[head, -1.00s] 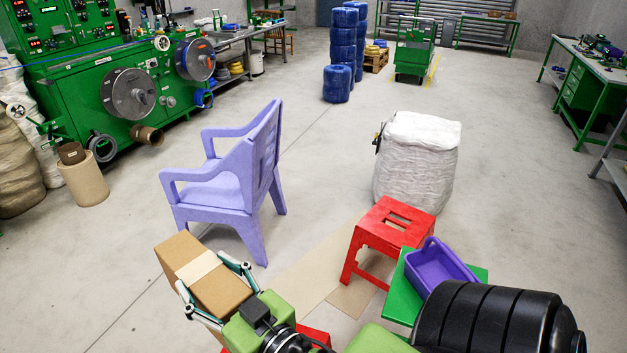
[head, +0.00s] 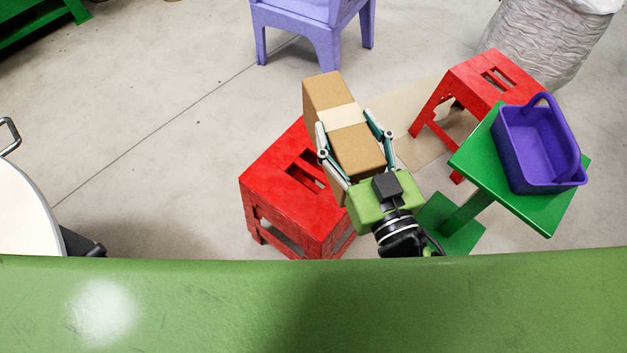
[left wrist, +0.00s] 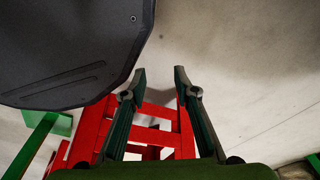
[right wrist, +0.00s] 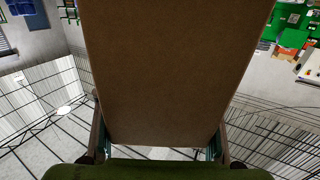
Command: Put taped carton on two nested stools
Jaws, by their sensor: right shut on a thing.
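The brown carton (head: 355,145), with a pale tape band, is held between the fingers of my right gripper (head: 353,143). In the head view it overlaps the right part of the near red stool (head: 275,175); I cannot tell whether it touches it. It fills the middle of the right wrist view (right wrist: 175,70). The near stool has a slotted top; whether it is two nested stools is unclear. A second red stool (head: 485,75) stands at the upper right. My left gripper (left wrist: 160,75) is open and empty, with red stool slats (left wrist: 150,125) beyond its fingers.
A green stand (head: 480,160) right of the carton holds a purple basket (head: 535,150). A purple chair (head: 310,15) and a white sack (head: 545,45) stand farther back. Flat cardboard (head: 425,110) lies on the floor. The floor left of the near stool is clear.

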